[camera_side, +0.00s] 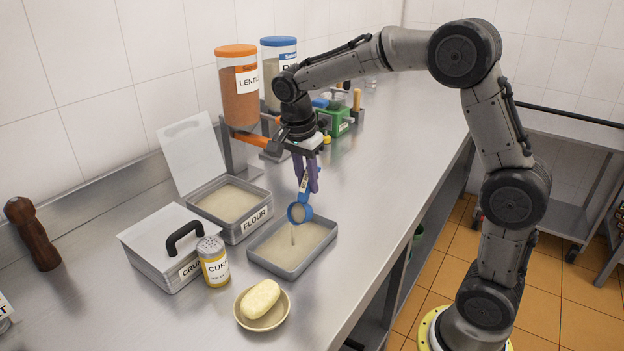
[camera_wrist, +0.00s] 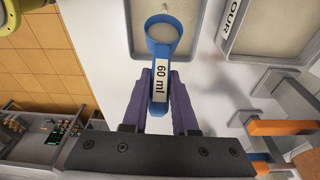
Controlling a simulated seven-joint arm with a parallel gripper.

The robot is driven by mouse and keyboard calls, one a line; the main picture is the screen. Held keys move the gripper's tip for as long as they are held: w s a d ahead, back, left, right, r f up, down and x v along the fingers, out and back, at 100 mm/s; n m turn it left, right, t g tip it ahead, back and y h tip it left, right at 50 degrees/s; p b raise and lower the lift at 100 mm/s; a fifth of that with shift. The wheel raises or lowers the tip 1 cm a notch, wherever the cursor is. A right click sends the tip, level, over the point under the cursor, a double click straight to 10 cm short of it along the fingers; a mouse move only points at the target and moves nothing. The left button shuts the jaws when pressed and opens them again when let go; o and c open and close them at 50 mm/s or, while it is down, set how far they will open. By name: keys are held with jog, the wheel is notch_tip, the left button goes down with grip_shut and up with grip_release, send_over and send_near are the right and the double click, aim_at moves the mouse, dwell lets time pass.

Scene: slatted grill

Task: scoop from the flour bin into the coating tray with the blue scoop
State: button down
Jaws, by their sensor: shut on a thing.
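My gripper (camera_side: 309,182) is shut on the handle of the blue scoop (camera_side: 300,213), holding it above the coating tray. The scoop hangs steeply tilted, bowl down, and a thin pale streak shows just under it. In the wrist view the purple fingers (camera_wrist: 160,110) grip both sides of the handle, labelled 60 ml, and the scoop's ring-like bowl (camera_wrist: 161,24) lies over the tray (camera_wrist: 138,50). The grey coating tray (camera_side: 290,274) holds a pale layer. The flour bin (camera_side: 231,236), labelled FLOUR, stands open to its left with pale flour inside, its lid (camera_side: 192,152) raised behind.
A lidded crumb bin (camera_side: 150,238), a yellow-labelled shaker (camera_side: 214,262) and a bowl with a pale yellow loaf-shaped thing (camera_side: 262,305) crowd the tray's left and front. Tall orange-lidded (camera_side: 238,90) and blue-lidded (camera_side: 279,60) containers stand behind. The counter right of the tray is clear.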

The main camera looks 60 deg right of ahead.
jog(key=a+h, duration=0.2)
jog(key=h, duration=0.1)
jog(key=shift+a+r, duration=0.35)
jog(key=shift+a, duration=0.05)
jog(key=a+h, duration=0.2)
jog(key=h, duration=0.1)
jog(key=shift+w+a+r, duration=0.1)
jog(key=shift+a+r, duration=0.05)
jog(key=shift+a, duration=0.15)
jog(key=shift+w+a+f+g+h, duration=0.15)
jog(key=shift+a+f+h, duration=0.1)
jog(key=shift+a+h, duration=1.05)
jog(key=shift+s+a+f+g+h, duration=0.15)
jog(key=shift+a+f+h, duration=0.1)
jog(key=shift+a+h, duration=1)
jog(key=shift+w+d+h, duration=0.1)
jog(key=shift+d+h, duration=0.15)
jog(key=shift+d, duration=0.05)
